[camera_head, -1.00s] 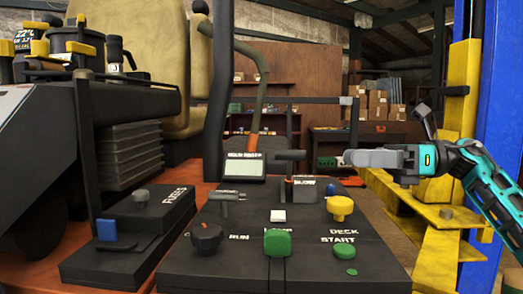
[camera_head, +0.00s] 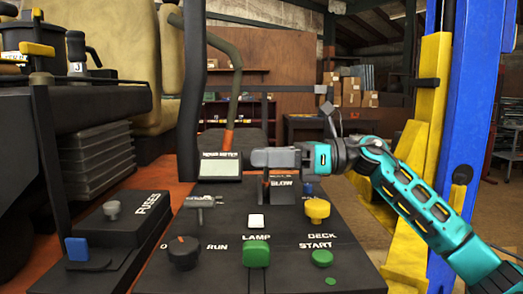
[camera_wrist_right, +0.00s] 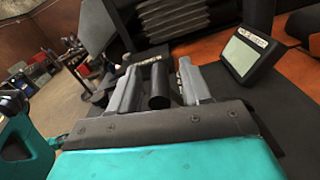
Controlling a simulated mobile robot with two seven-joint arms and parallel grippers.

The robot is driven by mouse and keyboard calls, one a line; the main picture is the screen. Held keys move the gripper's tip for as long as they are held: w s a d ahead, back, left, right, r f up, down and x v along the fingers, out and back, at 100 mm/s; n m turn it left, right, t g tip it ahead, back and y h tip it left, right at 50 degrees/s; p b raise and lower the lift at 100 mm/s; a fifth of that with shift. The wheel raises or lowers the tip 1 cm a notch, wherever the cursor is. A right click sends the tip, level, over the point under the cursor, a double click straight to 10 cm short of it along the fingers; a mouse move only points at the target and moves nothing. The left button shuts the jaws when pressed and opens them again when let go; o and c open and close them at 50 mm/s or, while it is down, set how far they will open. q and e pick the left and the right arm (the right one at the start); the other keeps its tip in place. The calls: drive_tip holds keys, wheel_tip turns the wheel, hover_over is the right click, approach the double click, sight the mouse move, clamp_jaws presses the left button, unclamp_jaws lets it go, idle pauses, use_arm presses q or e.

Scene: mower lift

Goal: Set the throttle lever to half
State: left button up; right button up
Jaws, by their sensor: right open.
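The throttle lever's black bar handle (camera_wrist_right: 158,88) lies between the two grey fingers of my right gripper (camera_wrist_right: 159,72) in the right wrist view. The fingers are open, with a gap visible on each side of the bar. In the head view my right gripper (camera_head: 264,157) is over the lever at the back of the control panel (camera_head: 220,270) and hides its handle. Part of the lever's slotted mount (camera_head: 284,191) shows below, with a label reading "SLOW". I cannot tell the lever's exact setting. My left gripper is not in view.
A small display (camera_head: 220,168) stands just left of the gripper. A yellow post (camera_head: 432,110) stands at right.

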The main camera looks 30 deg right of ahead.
drive_tip(key=shift+w+a, duration=0.25)
drive_tip(key=shift+a, duration=0.2)
clamp_jaws()
idle(0.4)
